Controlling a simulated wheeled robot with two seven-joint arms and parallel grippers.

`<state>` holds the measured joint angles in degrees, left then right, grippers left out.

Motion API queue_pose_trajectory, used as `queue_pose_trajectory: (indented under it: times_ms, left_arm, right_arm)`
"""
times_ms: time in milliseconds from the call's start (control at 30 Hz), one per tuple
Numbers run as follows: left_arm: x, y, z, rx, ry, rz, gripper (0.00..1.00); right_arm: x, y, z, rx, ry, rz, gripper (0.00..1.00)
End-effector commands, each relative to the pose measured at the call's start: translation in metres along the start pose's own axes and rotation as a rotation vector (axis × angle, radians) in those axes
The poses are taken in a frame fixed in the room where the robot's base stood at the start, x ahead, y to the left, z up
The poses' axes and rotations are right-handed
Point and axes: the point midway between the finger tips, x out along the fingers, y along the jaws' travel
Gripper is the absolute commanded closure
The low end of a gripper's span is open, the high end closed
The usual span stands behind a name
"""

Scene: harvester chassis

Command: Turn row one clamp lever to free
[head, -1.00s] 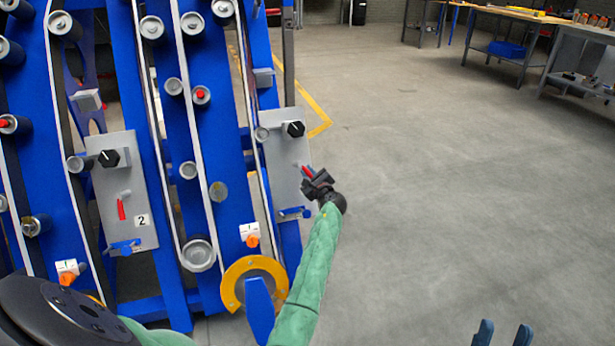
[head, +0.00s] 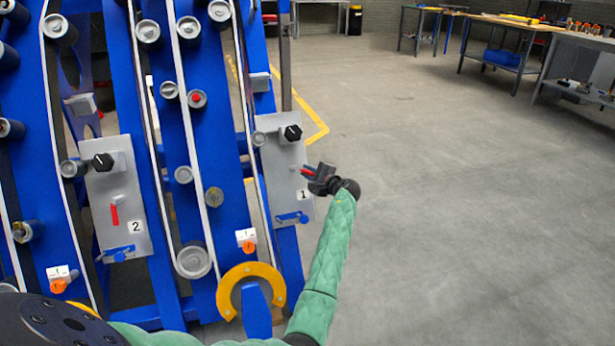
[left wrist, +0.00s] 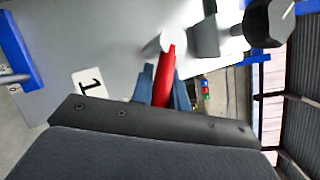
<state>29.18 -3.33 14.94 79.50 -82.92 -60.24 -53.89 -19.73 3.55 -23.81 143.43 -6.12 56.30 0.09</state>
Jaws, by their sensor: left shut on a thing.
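The row one plate (head: 283,160) is a grey panel marked 1, with a black knob (head: 291,132) near its top and a red clamp lever (head: 306,171) at its right edge. The lever points right and slightly down. My left gripper (head: 318,176) is shut on the lever, at the right of the plate. In the left wrist view the red lever (left wrist: 165,75) stands between the blue-grey fingertips (left wrist: 162,92), and its pale pivot end shows beyond them. The lever's outer end is hidden by the gripper. My right gripper is not in view.
A second plate (head: 130,185) marked 2 carries its own red lever (head: 115,214), which hangs down. Blue chassis beams and rollers fill the left. An orange ring part (head: 222,297) is low in the middle. Open floor (head: 440,200) lies right, with workbenches (head: 495,60) behind.

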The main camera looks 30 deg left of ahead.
Motion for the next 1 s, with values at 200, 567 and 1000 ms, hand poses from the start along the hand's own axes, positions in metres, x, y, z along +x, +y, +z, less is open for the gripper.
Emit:
queue_pose_trajectory:
  times_ms: [200, 567, 1000]
  left_arm:
    - [0.0007, -0.0035, -0.0002, -0.078, -0.017, 0.044, 1.00]
    - [0.0013, -0.0052, 0.0000, -0.116, -0.025, 0.065, 1.00]
    - [0.0014, -0.0052, 0.0002, -0.115, -0.025, 0.065, 0.62]
  right_arm:
    - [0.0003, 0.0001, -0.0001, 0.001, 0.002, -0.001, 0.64]
    - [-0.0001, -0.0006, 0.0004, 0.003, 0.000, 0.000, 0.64]
    - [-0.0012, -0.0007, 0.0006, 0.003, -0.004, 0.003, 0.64]
